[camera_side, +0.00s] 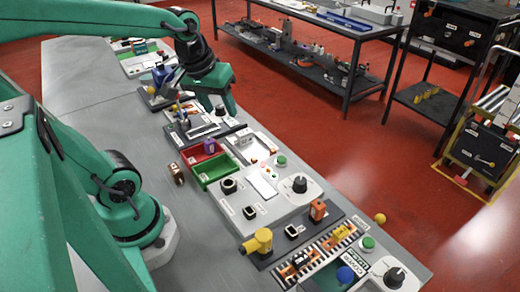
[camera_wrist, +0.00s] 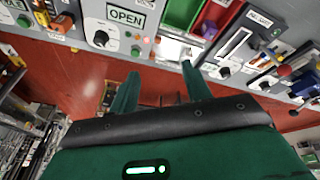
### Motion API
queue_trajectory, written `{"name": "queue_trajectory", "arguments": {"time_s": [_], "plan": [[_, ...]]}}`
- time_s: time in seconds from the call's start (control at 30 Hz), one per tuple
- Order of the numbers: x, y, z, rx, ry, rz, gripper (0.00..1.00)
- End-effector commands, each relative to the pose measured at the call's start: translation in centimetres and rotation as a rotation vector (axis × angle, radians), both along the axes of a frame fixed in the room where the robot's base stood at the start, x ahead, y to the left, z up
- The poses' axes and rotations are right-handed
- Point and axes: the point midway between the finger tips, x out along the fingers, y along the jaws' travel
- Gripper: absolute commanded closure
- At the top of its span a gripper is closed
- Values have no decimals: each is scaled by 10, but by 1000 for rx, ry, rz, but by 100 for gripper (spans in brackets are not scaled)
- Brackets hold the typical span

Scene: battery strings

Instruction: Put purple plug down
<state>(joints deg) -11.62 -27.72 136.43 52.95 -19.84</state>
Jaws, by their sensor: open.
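The purple plug (camera_side: 209,146) stands in or at the edge of the red bin (camera_side: 187,158) in the side view. In the wrist view a purple piece (camera_wrist: 208,28) shows by the red bin (camera_wrist: 222,14). My gripper (camera_side: 231,108) is above the bench, behind and to the right of the red bin, apart from the plug. In the wrist view my two green fingers (camera_wrist: 158,75) are spread with nothing held between them.
A green bin (camera_side: 217,168) adjoins the red one. Panels with black knobs (camera_side: 300,185), a yellow plug (camera_side: 258,242) and an orange block (camera_side: 318,210) stand nearer the camera. A small brown block (camera_side: 177,174) lies left of the bins. Bare grey bench (camera_side: 110,110) lies left.

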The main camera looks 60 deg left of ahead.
Motion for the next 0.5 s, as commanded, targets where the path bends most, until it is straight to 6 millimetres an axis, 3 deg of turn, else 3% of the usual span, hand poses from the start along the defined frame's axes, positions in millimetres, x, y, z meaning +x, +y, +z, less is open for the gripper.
{"name": "queue_trajectory", "arguments": {"time_s": [0.2,0.5], "plan": [[-20,-36,13,92,-99,-326,52],[-33,-53,17,153,-156,-519,52]]}}
